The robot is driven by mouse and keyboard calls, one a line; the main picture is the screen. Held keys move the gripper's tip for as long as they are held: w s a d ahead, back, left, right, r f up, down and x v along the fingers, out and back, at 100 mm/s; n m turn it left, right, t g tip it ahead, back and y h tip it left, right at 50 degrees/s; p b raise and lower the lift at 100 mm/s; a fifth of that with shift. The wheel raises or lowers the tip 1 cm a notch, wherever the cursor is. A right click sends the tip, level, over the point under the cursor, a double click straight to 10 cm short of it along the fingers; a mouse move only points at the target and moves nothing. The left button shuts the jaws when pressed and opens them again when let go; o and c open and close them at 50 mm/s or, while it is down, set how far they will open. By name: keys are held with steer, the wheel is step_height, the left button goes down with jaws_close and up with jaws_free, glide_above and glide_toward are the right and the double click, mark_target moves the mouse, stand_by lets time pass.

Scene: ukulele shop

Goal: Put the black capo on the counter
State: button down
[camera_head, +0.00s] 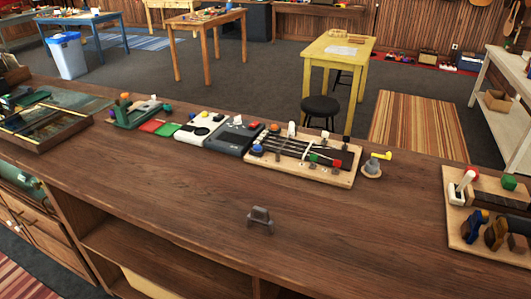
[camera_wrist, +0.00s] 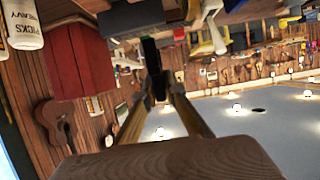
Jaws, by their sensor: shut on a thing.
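My gripper (camera_wrist: 158,88) shows only in the wrist view, its two fingers closing together near the middle. It is shut on a slim black thing (camera_wrist: 151,58), which looks like the black capo; its full shape is hard to make out. The held thing is up in the air, with wall and ceiling behind it. The brown wooden counter (camera_head: 190,190) runs across the head view, with a wide bare stretch along its front. My gripper is not in the head view.
A small grey stand-like piece (camera_head: 260,218) is on the counter's front part. A fretboard-like board (camera_head: 340,178), a tuner-like box and small parts line the back. A wooden board (camera_head: 462,238) with clamp-like pieces stands right. A glass-topped case (camera_head: 20,140) is left.

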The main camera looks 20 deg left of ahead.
steer(key=w+a+n+y, duration=0.2)
steer(key=w+a, duration=0.1)
steer(key=a, duration=0.9)
steer(key=s+a+n+g+y, duration=0.2)
steer(key=s+a+n+y, duration=0.1)
steer(key=a, duration=1.3)
steer(key=s+a+f+n+g+y, duration=0.1)
steer(key=s+a+n+g+y, duration=0.1)
steer(key=a, duration=1.3)
steer(key=s+n+y, duration=0.1)
steer(key=s+y, duration=0.1)
steer(key=s, duration=0.1)
steer(key=shift+s+a+n, duration=0.25)
steer(key=shift+a+n, duration=0.1)
steer(key=shift+n, duration=0.05)
steer(key=shift+f, duration=0.1)
steer(key=shift+f, duration=3.05)
steer(key=shift+f, duration=1.85)
steer(key=shift+f, duration=0.15)
